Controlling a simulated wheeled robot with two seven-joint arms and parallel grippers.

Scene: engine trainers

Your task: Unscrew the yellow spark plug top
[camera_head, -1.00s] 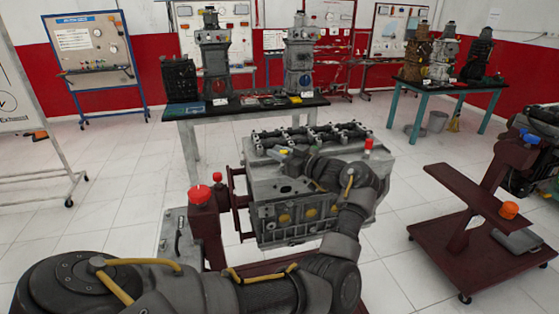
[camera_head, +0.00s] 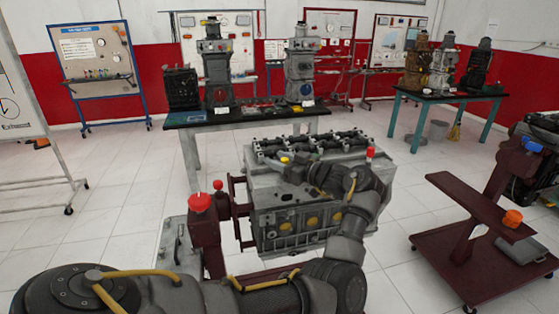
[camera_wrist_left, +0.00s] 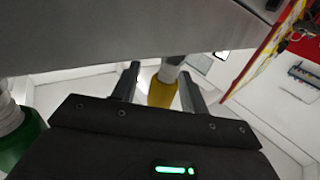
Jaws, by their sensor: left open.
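The yellow spark plug top (camera_wrist_left: 162,91) stands between the two fingers of my left gripper (camera_wrist_left: 159,74) in the left wrist view. The fingers are open, with a gap visible on each side of it. A pale shaft joins its far end. In the head view, the yellow top (camera_head: 284,159) shows as a small spot at the tip of my left gripper (camera_head: 288,164), at the upper front left of the grey engine block (camera_head: 290,215). My gripper partly hides the block's top there. My right gripper is not in view.
A green top (camera_wrist_left: 20,143) is close to the gripper's left side in the wrist view. A blue top (camera_head: 316,157) and a red top (camera_head: 370,153) are farther right on the engine. A dark red stand (camera_head: 207,238) and a cart (camera_head: 480,262) flank the block.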

